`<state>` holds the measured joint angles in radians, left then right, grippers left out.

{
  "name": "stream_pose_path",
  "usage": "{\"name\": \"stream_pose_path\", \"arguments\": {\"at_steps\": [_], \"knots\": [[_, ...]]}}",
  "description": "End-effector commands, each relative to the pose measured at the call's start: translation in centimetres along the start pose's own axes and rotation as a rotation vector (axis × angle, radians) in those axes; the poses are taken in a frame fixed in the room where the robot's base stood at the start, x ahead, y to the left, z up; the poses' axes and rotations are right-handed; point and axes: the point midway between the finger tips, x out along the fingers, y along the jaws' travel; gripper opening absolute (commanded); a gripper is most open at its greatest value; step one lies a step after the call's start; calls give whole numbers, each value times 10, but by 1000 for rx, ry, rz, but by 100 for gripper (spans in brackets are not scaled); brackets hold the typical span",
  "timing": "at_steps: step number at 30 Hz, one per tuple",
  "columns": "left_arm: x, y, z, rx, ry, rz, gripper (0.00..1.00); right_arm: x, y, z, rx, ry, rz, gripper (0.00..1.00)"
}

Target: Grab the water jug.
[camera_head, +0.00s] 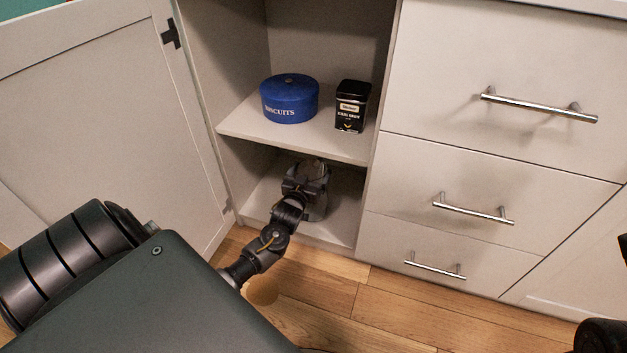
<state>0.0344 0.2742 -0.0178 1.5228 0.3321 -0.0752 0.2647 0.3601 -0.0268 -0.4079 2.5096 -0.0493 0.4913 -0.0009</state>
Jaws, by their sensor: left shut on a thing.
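The water jug (319,208) looks like a greyish, see-through vessel. It is on the lower level of the open cabinet, mostly hidden behind my left gripper. My left gripper (308,176) reaches into the cabinet below the middle shelf and is shut on the jug. The fingertips and the exact grip point are hard to make out. The jug looks roughly upright; I cannot tell whether its base touches the cabinet floor. My right gripper is not in view.
The cabinet shelf (245,125) just above my gripper holds a blue biscuit tin (289,99) and a black tin (351,106). The open door (95,110) stands at left. Drawers with metal handles (474,209) are at right. The wooden floor (400,310) in front is clear.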

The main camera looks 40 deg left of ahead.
Motion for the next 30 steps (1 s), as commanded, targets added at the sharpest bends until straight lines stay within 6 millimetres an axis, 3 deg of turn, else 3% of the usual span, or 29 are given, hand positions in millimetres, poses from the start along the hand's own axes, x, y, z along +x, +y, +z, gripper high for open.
{"name": "stream_pose_path", "arguments": {"at_steps": [1, 9, 19, 30], "knots": [[0, 0, 0, 0, -1, 0, 53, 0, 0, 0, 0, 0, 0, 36], [1, 0, -3, -2, 6, 0, 20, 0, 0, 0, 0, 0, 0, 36], [0, 0, -5, -2, 5, 0, 20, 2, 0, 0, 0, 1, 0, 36], [1, 0, -28, -2, 6, 0, 20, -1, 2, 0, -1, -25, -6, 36]]}}
